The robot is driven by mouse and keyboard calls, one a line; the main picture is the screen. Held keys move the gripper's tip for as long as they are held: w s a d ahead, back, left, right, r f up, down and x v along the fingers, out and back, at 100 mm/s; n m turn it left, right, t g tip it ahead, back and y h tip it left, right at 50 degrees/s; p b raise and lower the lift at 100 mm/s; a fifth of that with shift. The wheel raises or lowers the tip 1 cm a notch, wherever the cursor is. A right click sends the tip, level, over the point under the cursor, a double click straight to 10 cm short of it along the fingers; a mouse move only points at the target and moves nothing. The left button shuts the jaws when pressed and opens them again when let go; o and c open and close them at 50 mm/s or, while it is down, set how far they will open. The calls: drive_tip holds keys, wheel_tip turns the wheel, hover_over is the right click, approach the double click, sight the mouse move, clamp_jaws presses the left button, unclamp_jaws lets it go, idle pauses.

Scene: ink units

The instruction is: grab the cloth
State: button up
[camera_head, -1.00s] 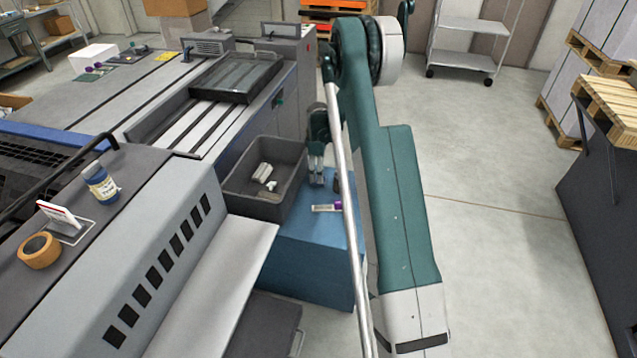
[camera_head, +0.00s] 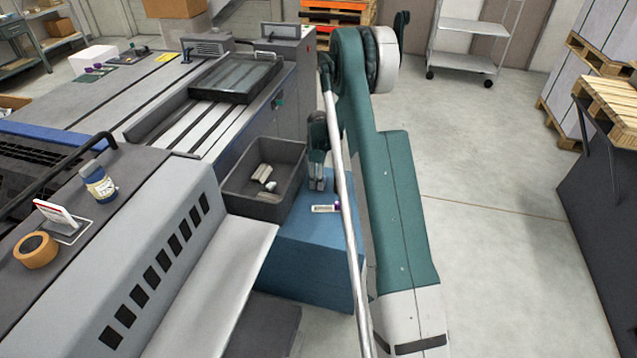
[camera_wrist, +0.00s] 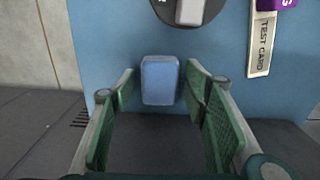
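A small light-blue folded piece, which looks like the cloth (camera_wrist: 160,82), lies between my gripper's fingers in the wrist view. It is a rounded rectangle, paler than the blue surface behind it. My gripper (camera_wrist: 160,92) is open, with a gap showing on each side of this piece, so the fingers look apart from it. In the head view my gripper (camera_head: 317,186) points down over the blue cabinet (camera_head: 310,265), beside the grey bin; I cannot make out the cloth there.
A test card with a purple end (camera_wrist: 262,42) lies on the blue top; a dark round thing (camera_wrist: 178,10) is near it. The grey bin (camera_head: 244,205) holds several pale pieces, left of my gripper. The grey machine (camera_head: 150,260) stands at the left. Open floor (camera_head: 500,230) lies right.

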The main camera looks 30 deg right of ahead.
drive_tip(key=c, duration=0.6)
drive_tip(key=shift+r, duration=0.15)
drive_tip(key=shift+r+p, duration=1.2)
drive_tip(key=shift+r, duration=3.65)
